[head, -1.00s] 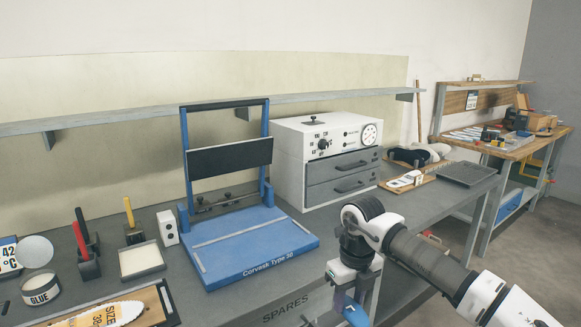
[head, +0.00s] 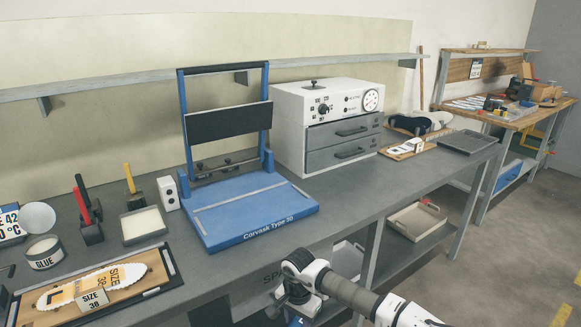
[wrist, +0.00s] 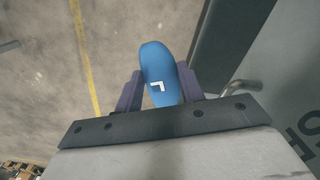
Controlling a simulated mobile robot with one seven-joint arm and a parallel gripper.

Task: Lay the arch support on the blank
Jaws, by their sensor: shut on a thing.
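The blue arch support (wrist: 160,75), marked with a white L, is between the two dark fingers of my gripper (wrist: 158,88) in the wrist view. My gripper is shut on it, over the floor beside the bench front. In the head view my wrist (head: 296,285) is low at the bottom edge, in front of the bench; the fingers are mostly cut off there. The blank (head: 62,295), a white insole with orange markings and an L, lies on a wooden board (head: 150,262) at the front left of the bench, well left of my gripper.
The blue Corvask press (head: 250,222) stands open mid-bench, with a white drawer oven (head: 290,135) to its right. A glue pot (head: 44,255), a shallow tray (head: 143,225) and upright tools (head: 88,220) stand behind the board. A lower-shelf bin (head: 416,220) is right.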

